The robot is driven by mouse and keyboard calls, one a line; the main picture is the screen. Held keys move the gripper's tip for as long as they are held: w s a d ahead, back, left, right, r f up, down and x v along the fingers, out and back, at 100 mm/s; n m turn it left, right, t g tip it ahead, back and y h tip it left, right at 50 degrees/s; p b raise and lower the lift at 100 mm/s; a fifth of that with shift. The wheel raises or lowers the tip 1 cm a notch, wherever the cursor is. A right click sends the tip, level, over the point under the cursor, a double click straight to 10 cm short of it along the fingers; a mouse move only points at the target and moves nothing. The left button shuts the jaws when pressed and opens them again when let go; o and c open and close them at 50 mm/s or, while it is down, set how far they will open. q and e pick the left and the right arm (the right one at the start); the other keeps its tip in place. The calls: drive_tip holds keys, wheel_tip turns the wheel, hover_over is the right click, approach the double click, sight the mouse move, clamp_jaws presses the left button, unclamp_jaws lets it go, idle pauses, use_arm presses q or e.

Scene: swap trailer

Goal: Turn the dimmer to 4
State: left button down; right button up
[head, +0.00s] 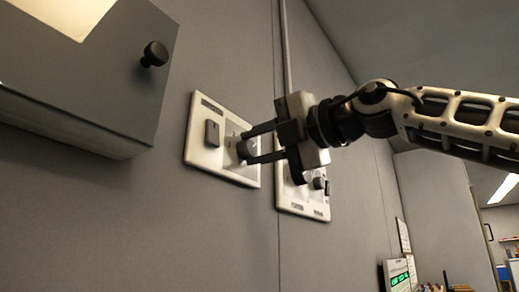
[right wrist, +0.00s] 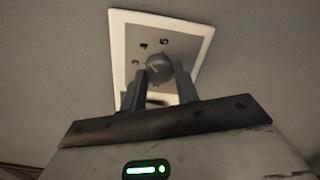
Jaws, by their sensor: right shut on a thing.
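The dimmer knob (head: 243,150) is a grey round knob on a white wall plate (head: 203,160). My right gripper (head: 248,148) comes in from the right and its two fingers are shut on the knob. In the right wrist view the knob (right wrist: 159,68) sits between the fingertips of my right gripper (right wrist: 160,78), with dark marks around it on the plate (right wrist: 200,28). My left gripper is not in view.
A dark rocker switch (head: 212,133) is on the same plate, left of the knob. A second white plate (head: 290,198) with dark controls is to the right, partly behind my gripper. A grey box (head: 95,85) with a black knob (head: 154,54) juts out at upper left.

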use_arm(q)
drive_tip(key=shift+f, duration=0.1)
use_arm(e)
drive_tip(key=shift+m, duration=0.4)
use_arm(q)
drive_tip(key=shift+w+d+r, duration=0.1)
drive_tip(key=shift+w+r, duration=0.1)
use_arm(e)
drive_tip(key=o, duration=1)
drive_tip(key=shift+c, duration=0.2)
drive_tip(key=shift+s+d, duration=0.15)
drive_tip(key=shift+d, duration=0.1)
use_arm(q)
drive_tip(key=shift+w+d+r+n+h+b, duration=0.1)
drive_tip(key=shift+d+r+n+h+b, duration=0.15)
drive_tip(key=shift+b, duration=0.55)
use_arm(e)
drive_tip(key=v, duration=1.5)
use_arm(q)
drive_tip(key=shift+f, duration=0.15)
use_arm(e)
drive_tip(key=shift+s+d, duration=0.1)
drive_tip(key=shift+d, duration=0.05)
